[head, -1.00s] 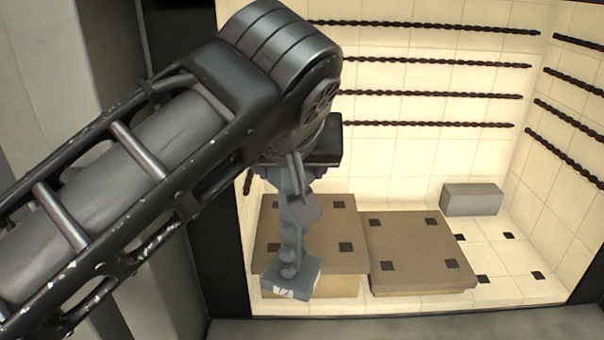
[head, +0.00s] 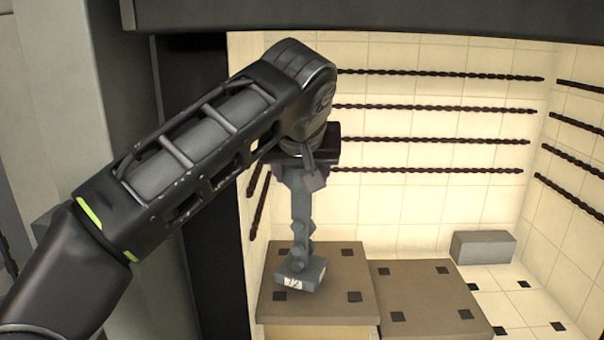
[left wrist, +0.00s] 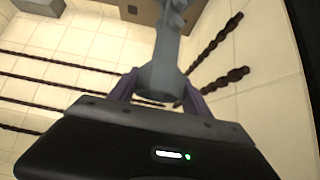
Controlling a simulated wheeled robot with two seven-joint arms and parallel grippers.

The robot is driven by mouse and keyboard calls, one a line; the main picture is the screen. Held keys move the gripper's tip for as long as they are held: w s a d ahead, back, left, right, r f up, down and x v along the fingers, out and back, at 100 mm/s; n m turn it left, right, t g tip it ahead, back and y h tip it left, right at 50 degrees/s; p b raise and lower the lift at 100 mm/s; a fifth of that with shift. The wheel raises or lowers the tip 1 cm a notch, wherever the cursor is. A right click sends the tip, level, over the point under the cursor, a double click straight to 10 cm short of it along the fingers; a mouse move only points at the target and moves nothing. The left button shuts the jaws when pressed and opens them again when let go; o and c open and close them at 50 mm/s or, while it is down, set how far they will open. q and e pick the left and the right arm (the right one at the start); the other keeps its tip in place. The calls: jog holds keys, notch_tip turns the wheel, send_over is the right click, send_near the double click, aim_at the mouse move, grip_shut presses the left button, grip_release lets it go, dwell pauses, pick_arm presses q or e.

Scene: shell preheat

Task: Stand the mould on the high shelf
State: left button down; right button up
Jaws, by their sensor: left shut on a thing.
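The mould (head: 301,225) is a blue-grey knobbly stem on a square base with a white "12" label. It hangs base down, nearly upright with a slight lean. My left gripper (head: 303,178) is shut on its upper end, and the left wrist view shows the purple fingers (left wrist: 158,90) around the mould's grey stem (left wrist: 168,45). The left brown shelf (head: 335,262) looks higher than the right brown shelf (head: 425,295). In the head view the base overlaps the left shelf's top; I cannot tell whether it touches. My right gripper is out of view.
The shelves stand inside a cream-tiled chamber with dark twisted rods (head: 440,138) along its walls. A grey block (head: 484,247) lies at the back right. A dark frame edge (head: 215,200) stands left, close to my arm, and a dark beam (head: 370,18) crosses above.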

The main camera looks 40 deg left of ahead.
pick_arm(q)
jog(key=shift+w+a, duration=0.1)
jog(key=shift+w, duration=0.1)
jog(key=shift+w+a, duration=0.85)
jog(key=shift+w, duration=0.3)
jog(key=shift+f, duration=0.75)
jog(key=shift+f, duration=0.25)
jog(key=shift+c, duration=2.4)
grip_release()
jog(key=shift+r, duration=0.15)
